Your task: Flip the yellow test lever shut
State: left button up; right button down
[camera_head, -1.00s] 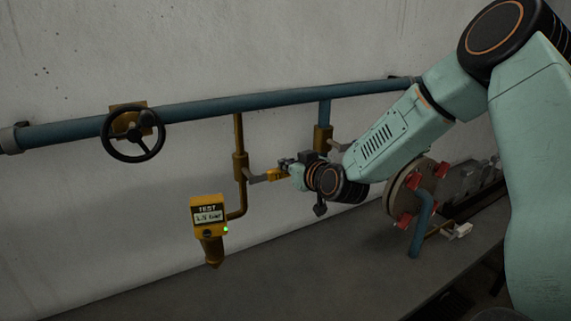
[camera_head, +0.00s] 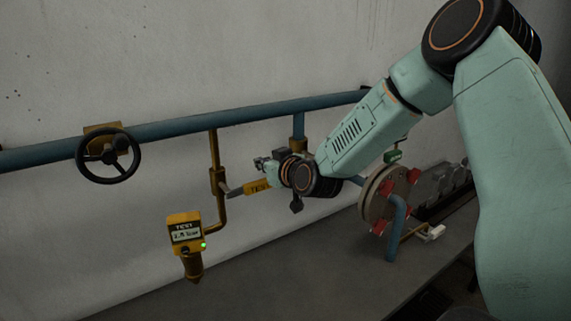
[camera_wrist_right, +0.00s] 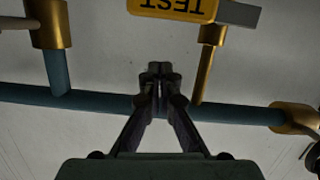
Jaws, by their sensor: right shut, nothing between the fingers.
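The yellow test lever (camera_head: 257,187), its sleeve marked TEST, sticks out sideways to the right from a brass valve on the thin brass pipe (camera_head: 214,150). A grey stem joins it to the valve. In the right wrist view the lever (camera_wrist_right: 172,8) is upside down at the top edge, partly cut off. My right gripper (camera_head: 264,163) is just above the lever's outer end in the head view. The right wrist view shows its fingers (camera_wrist_right: 158,75) shut and empty, with a visible gap to the lever. My left gripper is in neither view.
A yellow test gauge box (camera_head: 185,230) with a green light hangs below the lever. A blue pipe (camera_head: 180,126) runs along the wall with a black handwheel (camera_head: 108,155) at left.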

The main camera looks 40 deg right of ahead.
jog(key=p+v, duration=0.3)
jog(key=v, duration=0.6)
jog(key=shift+s+p, duration=0.3)
jog(key=shift+p, duration=0.05)
jog(key=shift+s, duration=0.25)
jog(key=shift+w, duration=0.2)
